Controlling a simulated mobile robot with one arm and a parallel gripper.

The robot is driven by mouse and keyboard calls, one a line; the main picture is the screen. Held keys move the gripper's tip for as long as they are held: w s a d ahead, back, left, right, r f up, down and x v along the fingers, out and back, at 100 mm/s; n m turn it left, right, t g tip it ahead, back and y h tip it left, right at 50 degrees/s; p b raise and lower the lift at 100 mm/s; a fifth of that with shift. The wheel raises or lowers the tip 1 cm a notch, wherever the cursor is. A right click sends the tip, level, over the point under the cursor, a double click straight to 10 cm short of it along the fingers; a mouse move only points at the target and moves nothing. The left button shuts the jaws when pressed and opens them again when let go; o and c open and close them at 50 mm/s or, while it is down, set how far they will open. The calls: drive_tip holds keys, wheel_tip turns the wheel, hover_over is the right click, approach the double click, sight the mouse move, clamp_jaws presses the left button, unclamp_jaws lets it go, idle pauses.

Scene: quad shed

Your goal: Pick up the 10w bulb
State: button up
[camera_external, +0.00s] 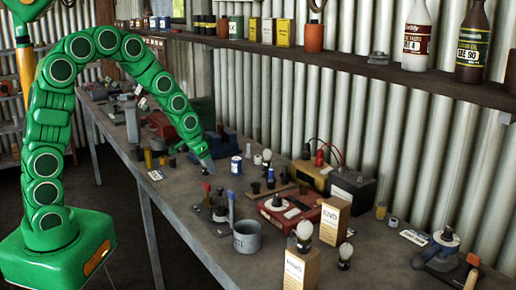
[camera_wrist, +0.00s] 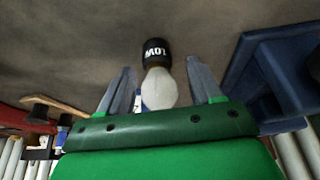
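The 10w bulb (camera_wrist: 159,88) shows in the wrist view, with a white globe and a black base marked 10W, its print upside down. My gripper (camera_wrist: 158,72) is open, with one grey finger on each side of the bulb. Gaps show between the globe and both fingers. In the external view my gripper (camera_external: 207,164) points down over the bench, left of a blue and white can (camera_external: 236,165). I cannot make out the 10w bulb there.
A blue object (camera_wrist: 268,75) stands close on the right in the wrist view. The crowded bench (camera_external: 190,218) also holds a grey mug (camera_external: 246,238), a red case (camera_external: 283,215), boxes and other bulbs, including one with a black base (camera_external: 345,252). A shelf (camera_external: 350,62) runs along the corrugated wall.

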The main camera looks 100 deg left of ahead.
drive_tip(key=c, duration=1)
drive_tip(key=shift+r, duration=0.1)
